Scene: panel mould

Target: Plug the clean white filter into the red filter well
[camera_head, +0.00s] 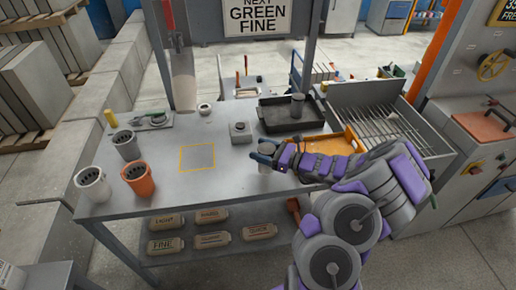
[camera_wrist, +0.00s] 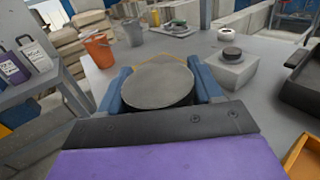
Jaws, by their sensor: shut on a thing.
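In the wrist view the round grey top of the held filter (camera_wrist: 158,86) sits between the blue fingers. The red filter well (camera_head: 138,179) is an orange-red cup at the table's front left, well to the left of my gripper; it also shows in the wrist view (camera_wrist: 98,51). Its inside looks dark in the head view. Another grey cylinder (camera_head: 297,104) stands in the black tray (camera_head: 268,127).
A white well (camera_head: 92,184) and a grey well (camera_head: 126,145) flank the red one. A yellow-outlined square (camera_head: 197,158) lies mid-table, clear. A box with a dark knob (camera_head: 240,132) and an orange tray (camera_head: 300,148) are near my gripper. A sign reads "NEXT GREEN FINE" (camera_head: 255,17).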

